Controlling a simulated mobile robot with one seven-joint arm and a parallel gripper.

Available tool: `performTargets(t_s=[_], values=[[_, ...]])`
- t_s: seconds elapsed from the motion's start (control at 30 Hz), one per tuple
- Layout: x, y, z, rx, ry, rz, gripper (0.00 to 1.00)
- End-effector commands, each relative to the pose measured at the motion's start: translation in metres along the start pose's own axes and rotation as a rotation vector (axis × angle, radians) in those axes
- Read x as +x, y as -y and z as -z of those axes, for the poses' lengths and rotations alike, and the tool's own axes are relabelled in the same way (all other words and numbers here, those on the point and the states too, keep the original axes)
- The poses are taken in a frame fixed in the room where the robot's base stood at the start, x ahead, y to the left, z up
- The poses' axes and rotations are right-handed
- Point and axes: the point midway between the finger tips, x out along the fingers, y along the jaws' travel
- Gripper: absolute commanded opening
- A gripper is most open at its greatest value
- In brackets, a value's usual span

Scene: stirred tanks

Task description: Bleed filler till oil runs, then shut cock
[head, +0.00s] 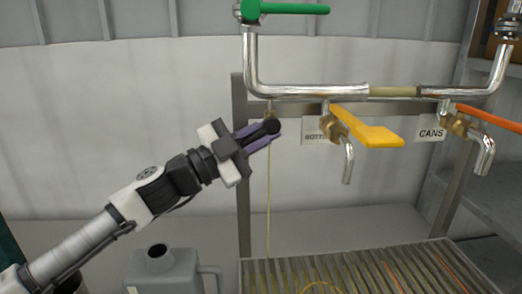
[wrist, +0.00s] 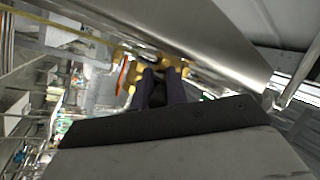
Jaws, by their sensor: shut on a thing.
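My gripper (head: 268,133) is shut on the small black knob (head: 271,126) of the bleed cock, just below its brass fitting (head: 270,112) under the left end of the chrome pipe (head: 310,92). A thin, continuous yellow stream (head: 268,200) falls straight from there to the slatted drain grate (head: 300,262). A pale yellowish section (head: 393,91) sits in the pipe. In the wrist view the purple fingers (wrist: 160,88) reach close under a metal surface; the knob between them is mostly hidden, so its turn cannot be read.
The bottles spout (head: 347,160) has a yellow lever (head: 368,128), and the cans spout (head: 484,155) an orange lever (head: 490,118). A green lever (head: 290,8) is above the pipe. A grey jug (head: 165,272) stands left of the grate.

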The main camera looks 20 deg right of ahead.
Motion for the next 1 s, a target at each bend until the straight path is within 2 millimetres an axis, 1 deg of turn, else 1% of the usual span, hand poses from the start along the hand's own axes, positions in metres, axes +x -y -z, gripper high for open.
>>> performTargets(t_s=[0.03, 0.33, 0.83, 0.87, 1.0], values=[[-0.0017, -0.0055, -0.0044, -0.012, -0.021, 0.024, 0.0], [0.0007, -0.0048, -0.003, -0.054, -0.085, 0.113, 0.0], [0.0021, -0.003, -0.0012, -0.061, -0.096, 0.13, 0.0], [0.0021, -0.003, -0.0012, -0.061, -0.096, 0.13, 0.16], [0.0021, -0.003, -0.0013, -0.061, -0.096, 0.13, 0.34]])
